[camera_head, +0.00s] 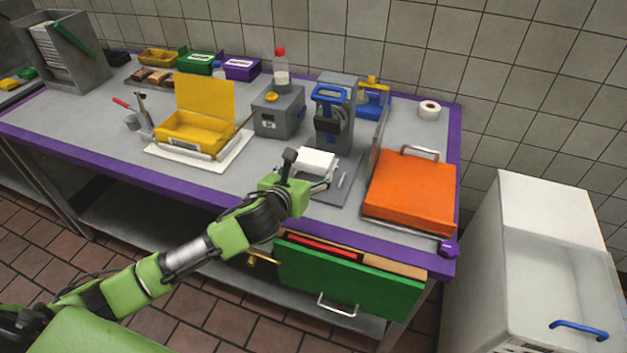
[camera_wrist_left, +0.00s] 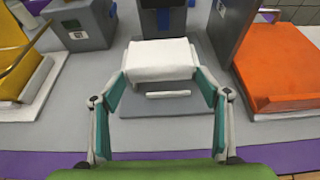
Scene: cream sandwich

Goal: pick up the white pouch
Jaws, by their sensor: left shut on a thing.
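The white pouch (camera_head: 317,161) is at the front of the grey machine, over its grey base plate. In the left wrist view the white pouch (camera_wrist_left: 160,58) spans the space between my two fingertips. My left gripper (camera_head: 313,180) is shut on it, with one teal-padded finger at each side; the left wrist view shows this gripper (camera_wrist_left: 162,80) closely. I cannot tell whether the pouch touches the plate. My right gripper is not in view.
The grey machine (camera_head: 334,110) with a blue handle stands behind the pouch. An orange lidded box (camera_head: 410,193) is to its right, beside an upright grey panel. A yellow open box (camera_head: 196,134) and grey box (camera_head: 279,113) are to the left. A green drawer (camera_head: 347,283) protrudes below the table's front edge.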

